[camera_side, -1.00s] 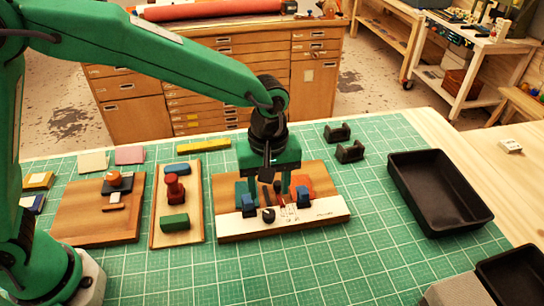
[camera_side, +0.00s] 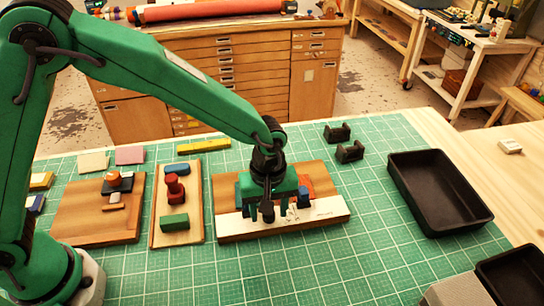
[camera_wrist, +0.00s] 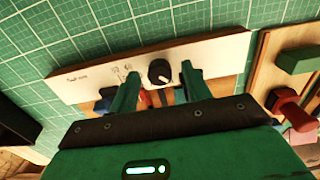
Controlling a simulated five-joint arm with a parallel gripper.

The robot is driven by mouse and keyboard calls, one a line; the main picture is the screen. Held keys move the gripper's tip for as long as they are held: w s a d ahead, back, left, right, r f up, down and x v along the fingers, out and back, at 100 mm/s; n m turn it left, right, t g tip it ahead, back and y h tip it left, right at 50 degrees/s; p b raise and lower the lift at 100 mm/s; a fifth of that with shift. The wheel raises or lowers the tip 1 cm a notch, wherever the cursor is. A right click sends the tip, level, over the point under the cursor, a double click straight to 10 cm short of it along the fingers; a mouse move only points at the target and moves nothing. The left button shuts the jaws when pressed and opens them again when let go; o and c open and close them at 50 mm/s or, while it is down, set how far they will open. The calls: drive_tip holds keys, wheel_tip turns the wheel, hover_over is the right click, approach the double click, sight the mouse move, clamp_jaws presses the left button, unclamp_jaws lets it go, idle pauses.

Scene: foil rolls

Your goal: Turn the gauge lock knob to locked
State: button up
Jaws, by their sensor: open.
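The gauge lock knob (camera_wrist: 160,72) is a round black knob with a white pointer mark, on the white strip (camera_wrist: 215,52) along the edge of a wooden board. In the wrist view the pointer slants toward the lower right. Small printed marks are on the strip to its left. My gripper (camera_wrist: 160,69) is open, with one green finger on each side of the knob and visible gaps between. Whether the fingers reach down to the knob's height is unclear. In the side view my gripper sits low over the board (camera_side: 325,208) and hides the knob.
Left of the board, a narrow board (camera_side: 190,237) holds a red peg (camera_side: 175,188) and a green block (camera_side: 174,222). Further left is another board (camera_side: 75,215). Two black brackets (camera_side: 349,152) stand behind, and a black tray (camera_side: 440,190) lies right.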

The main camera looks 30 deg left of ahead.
drive_tip(key=shift+c, duration=0.2)
drive_tip(key=c, duration=0.9)
drive_tip(key=shift+c, duration=0.2)
drive_tip(key=shift+m, duration=0.4)
drive_tip(key=m, duration=0.8)
drive_tip(key=shift+m, duration=0.3)
drive_tip(key=m, duration=0.8)
drive_tip(key=shift+m, duration=0.3)
